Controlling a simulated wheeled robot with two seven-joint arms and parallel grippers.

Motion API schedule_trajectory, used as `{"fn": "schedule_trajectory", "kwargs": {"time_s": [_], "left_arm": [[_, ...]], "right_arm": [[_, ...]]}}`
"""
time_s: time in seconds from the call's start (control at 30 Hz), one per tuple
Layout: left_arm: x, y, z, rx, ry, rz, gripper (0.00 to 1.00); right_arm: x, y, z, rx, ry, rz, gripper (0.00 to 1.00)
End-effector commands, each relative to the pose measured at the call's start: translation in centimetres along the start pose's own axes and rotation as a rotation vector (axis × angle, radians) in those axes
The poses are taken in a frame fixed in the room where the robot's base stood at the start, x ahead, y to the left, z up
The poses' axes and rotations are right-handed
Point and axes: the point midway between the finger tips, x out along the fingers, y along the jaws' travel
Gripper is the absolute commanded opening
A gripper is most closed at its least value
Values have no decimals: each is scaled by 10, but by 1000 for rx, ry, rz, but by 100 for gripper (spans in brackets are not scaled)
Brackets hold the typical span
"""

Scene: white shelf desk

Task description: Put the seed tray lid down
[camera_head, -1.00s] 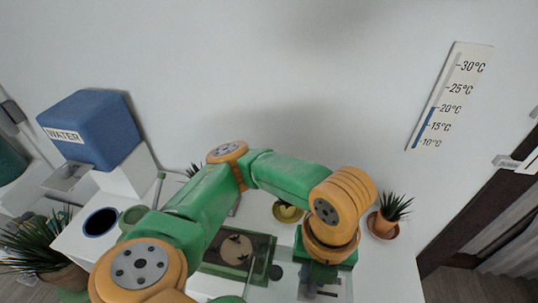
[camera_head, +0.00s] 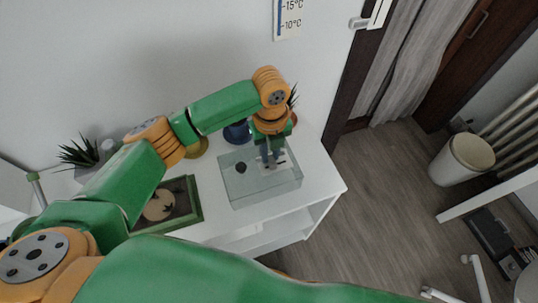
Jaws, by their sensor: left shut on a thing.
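The seed tray lid (camera_head: 262,187) is a clear, box-shaped cover with a dark round spot on its top. It is at the right part of the white desk, to the right of the seed tray. My left gripper (camera_head: 271,161) points down at the lid's top and is shut on it. Whether the lid touches the desk or hangs just above it is hard to tell. The green seed tray (camera_head: 195,198) holds dark soil and a pale round patch; my left arm covers part of it. My right gripper is out of view.
A blue pot (camera_head: 237,132) and a yellow bowl (camera_head: 198,148) stand behind the lid, near the wall. A potted plant, partly hidden, is behind my gripper. The white desk (camera_head: 318,172) ends just right of the lid, with open floor beyond.

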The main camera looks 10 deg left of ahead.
Motion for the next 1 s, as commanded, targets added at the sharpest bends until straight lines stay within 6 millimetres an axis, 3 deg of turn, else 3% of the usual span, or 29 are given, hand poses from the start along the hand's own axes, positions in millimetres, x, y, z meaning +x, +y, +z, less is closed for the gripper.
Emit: {"fn": "schedule_trajectory", "kwargs": {"time_s": [0.13, 0.47, 0.5, 0.57, 0.87, 1.0], "left_arm": [[18, 1, 0, 0, 1, 2, 0], [24, 1, -1, 0, 1, 1, 0], [23, 1, -1, 0, 1, 0, 32], [23, 1, -1, 0, 1, 0, 48], [22, 1, 0, -1, 1, 0, 51], [7, 0, 0, 1, -1, -3, 51]], "right_arm": [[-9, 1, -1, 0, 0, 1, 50], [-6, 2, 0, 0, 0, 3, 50], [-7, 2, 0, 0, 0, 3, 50], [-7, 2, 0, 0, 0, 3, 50], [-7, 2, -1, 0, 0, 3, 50], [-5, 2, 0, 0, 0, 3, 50]]}}
